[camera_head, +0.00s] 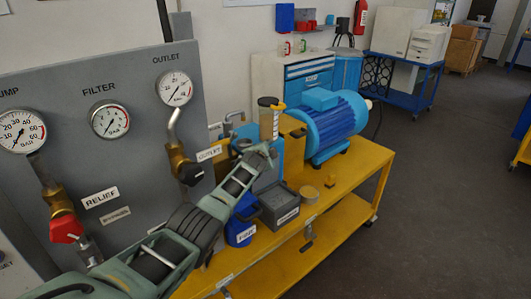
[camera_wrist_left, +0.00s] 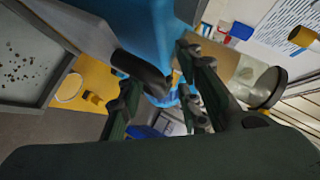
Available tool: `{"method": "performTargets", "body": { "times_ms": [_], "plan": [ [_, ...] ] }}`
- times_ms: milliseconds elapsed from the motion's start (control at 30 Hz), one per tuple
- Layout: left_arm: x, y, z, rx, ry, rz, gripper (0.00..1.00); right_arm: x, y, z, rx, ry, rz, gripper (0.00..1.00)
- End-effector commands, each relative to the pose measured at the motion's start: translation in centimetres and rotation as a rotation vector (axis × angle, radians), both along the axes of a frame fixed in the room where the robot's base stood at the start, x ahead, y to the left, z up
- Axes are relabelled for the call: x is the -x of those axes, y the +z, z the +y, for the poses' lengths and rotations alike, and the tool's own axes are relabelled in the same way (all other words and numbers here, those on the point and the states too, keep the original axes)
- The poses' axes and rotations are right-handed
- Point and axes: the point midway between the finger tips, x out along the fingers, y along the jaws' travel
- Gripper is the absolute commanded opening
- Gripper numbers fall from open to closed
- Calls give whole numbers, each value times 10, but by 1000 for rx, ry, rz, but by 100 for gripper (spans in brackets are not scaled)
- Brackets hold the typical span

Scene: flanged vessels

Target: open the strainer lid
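A blue housing (camera_head: 292,158) stands on the yellow cart, partly hidden behind my left arm. I cannot tell for sure which part is the strainer lid. In the left wrist view the blue body (camera_wrist_left: 150,28) fills the top middle, and a dark rounded handle-like part (camera_wrist_left: 143,75) sticks out from it. My left gripper (camera_head: 268,152) is at the blue housing. In the left wrist view its fingers (camera_wrist_left: 160,95) are apart, with the dark part near and partly between them. I see no firm grip on it. My right gripper is not in view.
A grey box (camera_head: 280,207) and a blue pot (camera_head: 240,232) sit on the yellow cart (camera_head: 345,178) near my arm. A clear cylinder with a dark cap (camera_head: 268,120) stands just behind the gripper. A blue motor (camera_head: 332,122) is to the right. The gauge panel (camera_head: 130,150) is at left.

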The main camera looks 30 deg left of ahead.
Motion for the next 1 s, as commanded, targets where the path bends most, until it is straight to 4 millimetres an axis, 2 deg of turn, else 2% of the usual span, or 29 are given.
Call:
{"method": "performTargets", "body": {
  "times_ms": [467, 1000],
  "plan": [
    [12, 3, -2, 0, 4, 1, 32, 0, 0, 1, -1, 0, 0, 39],
    [56, 23, -17, 0, -2, 1, 32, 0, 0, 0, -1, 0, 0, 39]
  ]
}}
